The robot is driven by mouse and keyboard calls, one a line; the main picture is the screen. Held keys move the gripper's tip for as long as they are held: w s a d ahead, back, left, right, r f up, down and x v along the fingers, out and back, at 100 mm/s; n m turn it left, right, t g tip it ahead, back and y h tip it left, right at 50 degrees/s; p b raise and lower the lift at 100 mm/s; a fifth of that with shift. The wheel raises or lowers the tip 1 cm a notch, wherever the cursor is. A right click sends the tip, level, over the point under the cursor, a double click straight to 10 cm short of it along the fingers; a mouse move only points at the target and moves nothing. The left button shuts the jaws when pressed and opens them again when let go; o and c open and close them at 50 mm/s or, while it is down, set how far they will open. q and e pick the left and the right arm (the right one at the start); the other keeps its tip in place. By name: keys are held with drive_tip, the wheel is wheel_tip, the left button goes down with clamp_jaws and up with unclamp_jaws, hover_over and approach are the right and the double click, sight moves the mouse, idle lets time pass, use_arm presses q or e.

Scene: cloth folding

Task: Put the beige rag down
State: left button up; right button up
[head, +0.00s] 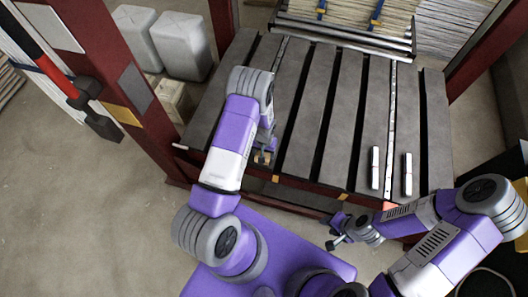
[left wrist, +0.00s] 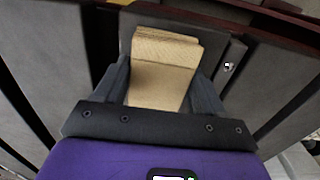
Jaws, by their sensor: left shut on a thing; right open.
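The beige rag (left wrist: 160,82) lies between the two dark fingers of my left gripper (left wrist: 165,88) in the left wrist view. It looks folded, with layered edges at its far end. In the head view my left gripper (head: 264,153) is over the front left part of the grey slatted table (head: 308,110), and only a small bit of the rag (head: 261,159) shows there. I cannot tell whether the rag touches the slats. My right gripper (head: 335,241) is open and empty, in front of the table's front edge.
Two small metallic objects (head: 407,174) (head: 375,168) are on the right slats. Red posts (head: 110,80) frame the table. White jugs (head: 180,45) stand behind at the left, and bundled slats (head: 350,12) lie at the back. The table's middle is clear.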

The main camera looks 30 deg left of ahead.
use_arm(q)
drive_tip(key=shift+f, duration=0.15)
drive_tip(key=o, duration=0.9)
wheel_tip(320, 180, up, 12)
drive_tip(key=p, duration=0.4)
drive_tip(key=s+d+h, duration=0.1)
drive_tip(key=s+d, duration=0.4)
drive_tip(key=s+d+f+h, duration=0.1)
drive_tip(key=s+d, duration=0.4)
drive_tip(key=s+d+h, duration=0.2)
drive_tip(key=s+d, duration=0.3)
drive_tip(key=d, duration=0.1)
drive_tip(key=shift+s+f+t, duration=0.25)
drive_tip(key=shift+s+t, duration=0.05)
drive_tip(key=shift+s, duration=0.05)
